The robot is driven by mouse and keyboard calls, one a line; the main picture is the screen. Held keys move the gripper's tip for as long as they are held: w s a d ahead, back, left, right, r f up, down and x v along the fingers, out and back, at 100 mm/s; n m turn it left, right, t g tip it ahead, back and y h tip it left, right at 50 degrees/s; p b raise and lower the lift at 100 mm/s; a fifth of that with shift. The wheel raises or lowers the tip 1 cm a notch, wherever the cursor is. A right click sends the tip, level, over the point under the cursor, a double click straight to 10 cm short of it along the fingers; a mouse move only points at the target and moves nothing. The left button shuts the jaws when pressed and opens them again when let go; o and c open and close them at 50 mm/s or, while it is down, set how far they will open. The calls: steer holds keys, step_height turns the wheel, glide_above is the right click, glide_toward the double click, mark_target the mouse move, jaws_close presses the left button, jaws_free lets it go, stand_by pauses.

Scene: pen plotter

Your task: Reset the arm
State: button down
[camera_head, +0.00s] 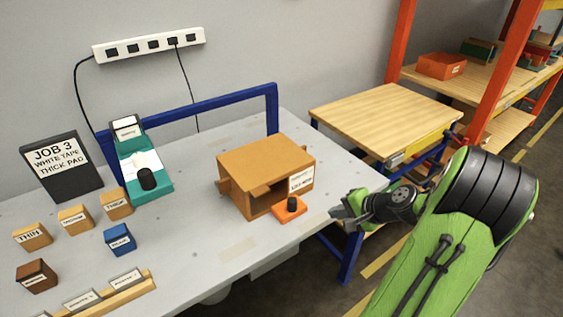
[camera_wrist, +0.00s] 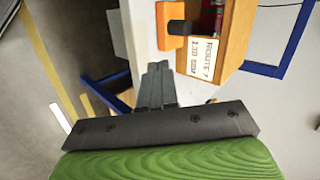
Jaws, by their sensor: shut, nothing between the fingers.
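My green arm reaches in from the lower right of the head view. My gripper (camera_head: 338,213) is shut and empty at the right edge of the grey table (camera_head: 200,242), beside the orange box. In the wrist view my gripper (camera_wrist: 158,68) shows its fingers together, with nothing between them. The orange box (camera_head: 265,170) has an open front, a white label and a small orange block with a black knob (camera_head: 290,207) before it. In the wrist view the black knob (camera_wrist: 180,27) and the box (camera_wrist: 222,45) lie beyond my fingertips.
A teal device (camera_head: 146,178), a JOB 3 sign (camera_head: 61,166), several labelled blocks and a blue block (camera_head: 120,240) stand on the left. A blue rail (camera_head: 200,107) runs along the back. A wooden table (camera_head: 385,120) and orange-framed shelves (camera_head: 490,82) stand to the right.

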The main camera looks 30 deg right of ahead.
steer(key=shift+a, duration=0.1)
steer(key=s+a+r+n+g+h+p, duration=0.1)
steer(key=s+a+r+n+g+p, duration=0.15)
steer(key=a+r+n, duration=0.65)
steer(key=s+a+r+n+g+h+p, duration=0.1)
steer(key=s+a+r+n+g+p, duration=0.15)
steer(key=a+r, duration=0.75)
steer(key=s+a+r+n+t+p, duration=0.1)
steer(key=s+a+n+p, duration=0.1)
steer(key=s+a+n, duration=0.2)
steer(key=s+a, duration=0.3)
steer(key=s, duration=0.1)
steer(key=shift+s+r, duration=0.2)
